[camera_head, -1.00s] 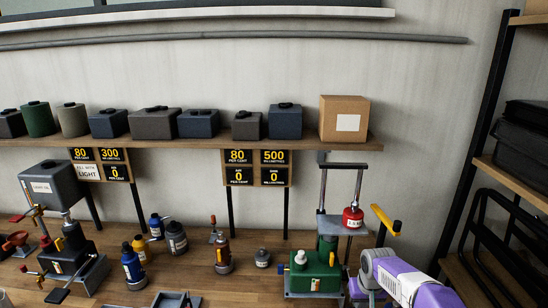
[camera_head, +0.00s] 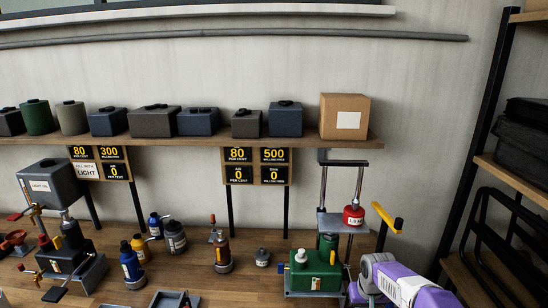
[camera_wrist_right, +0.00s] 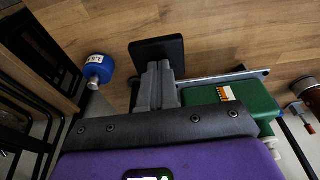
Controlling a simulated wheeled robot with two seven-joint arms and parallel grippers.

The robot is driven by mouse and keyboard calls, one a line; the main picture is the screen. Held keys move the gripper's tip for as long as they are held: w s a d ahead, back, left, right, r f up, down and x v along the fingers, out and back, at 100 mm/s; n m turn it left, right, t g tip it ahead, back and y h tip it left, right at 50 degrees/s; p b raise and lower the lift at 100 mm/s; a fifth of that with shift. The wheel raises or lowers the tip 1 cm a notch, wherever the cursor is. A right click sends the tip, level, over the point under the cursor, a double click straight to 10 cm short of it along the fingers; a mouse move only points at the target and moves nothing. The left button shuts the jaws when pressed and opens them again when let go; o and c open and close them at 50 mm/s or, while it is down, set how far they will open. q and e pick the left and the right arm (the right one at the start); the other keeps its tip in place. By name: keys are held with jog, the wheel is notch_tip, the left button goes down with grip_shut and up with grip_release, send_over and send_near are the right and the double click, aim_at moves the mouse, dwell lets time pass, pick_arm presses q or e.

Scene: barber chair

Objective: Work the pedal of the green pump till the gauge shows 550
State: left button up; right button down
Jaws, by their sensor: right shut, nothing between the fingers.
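The green pump (camera_head: 315,272) stands at the bench's right front, under a frame (camera_head: 343,164) that carries a red weight (camera_head: 353,216). Its green body (camera_wrist_right: 232,105) also shows in the wrist view. A black pedal plate (camera_wrist_right: 158,48) is at the fingertips of my right gripper (camera_wrist_right: 160,68). The fingers are shut and empty; I cannot tell whether they touch the plate. In the head view my right arm hides the pedal and fingers. The sign (camera_head: 257,166) above the bench shows 80 and 500 over two zeros. My left gripper is out of view.
A yellow handle (camera_head: 387,217) rises behind my right arm. A blue weight (camera_wrist_right: 97,70) is left of the pedal in the wrist view. Several bottles, including a blue one (camera_head: 132,263), stand on the bench. A black rack (camera_head: 478,130) stands at the right.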

jog(key=shift+f, duration=0.15)
jog(key=b+x, duration=0.1)
jog(key=x, duration=0.1)
jog(key=b+x, duration=0.2)
jog(key=x, duration=0.1)
jog(key=shift+s+f, duration=0.1)
jog(key=shift+s, duration=0.1)
jog(key=p+v, duration=0.1)
jog(key=v, duration=0.1)
jog(key=p+v, duration=0.3)
jog(key=v, duration=0.1)
jog(key=shift+w, duration=0.35)
